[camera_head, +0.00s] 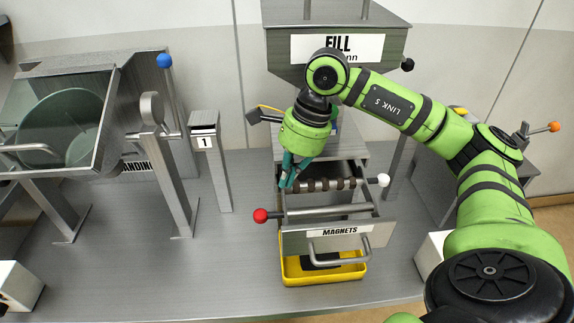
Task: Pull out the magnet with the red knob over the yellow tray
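The red knob (260,215) is at the left end of a grey magnet rod (325,210) that lies across the open drawer marked MAGNETS (290,243). A second, banded rod (330,184) with a white knob (383,180) at its right end lies behind it. The yellow tray (291,275) is below the drawer front, with something dark in it. My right gripper (289,184) points down at the drawer's left rear, behind and right of the red knob and apart from it. Its teal fingers are close together, and their gap is unclear. My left gripper is not in view.
The FILL hopper (290,75) hangs above the drawer. A post marked 1 (205,143) and a lever with a blue knob (165,60) stand to the left. The grey table (140,270) is clear left of the tray. A white box (430,255) stands to the right.

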